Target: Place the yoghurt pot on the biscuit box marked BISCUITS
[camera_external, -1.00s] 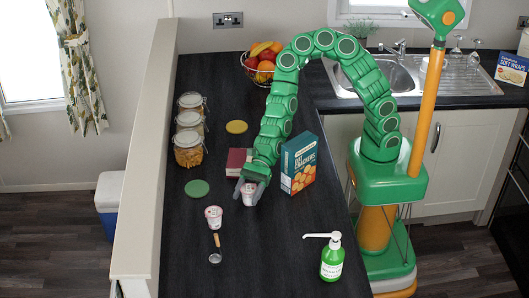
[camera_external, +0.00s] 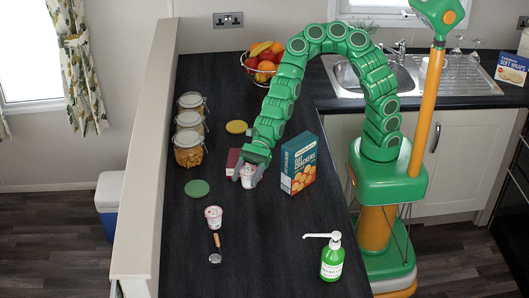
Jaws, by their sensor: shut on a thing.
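My gripper (camera_external: 249,179) is shut on a small white yoghurt pot (camera_external: 247,180) with reddish print and holds it upright, apparently just above the worktop. A second similar pot (camera_external: 214,217) stands on the worktop nearer the camera. A dark red box or book (camera_external: 233,156) lies behind my gripper, partly hidden by it; no lettering on it is readable. A blue upright box (camera_external: 298,163) stands right of my gripper; its front reads as oat crackers. I cannot make out the word BISCUITS on any box.
Several lidded jars (camera_external: 188,150) stand along the left ledge. A fruit bowl (camera_external: 262,68) is at the back. A yellow disc (camera_external: 236,127), a green disc (camera_external: 197,187), a spoon-like utensil (camera_external: 215,248) and a green pump bottle (camera_external: 332,258) are on the dark worktop (camera_external: 270,235).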

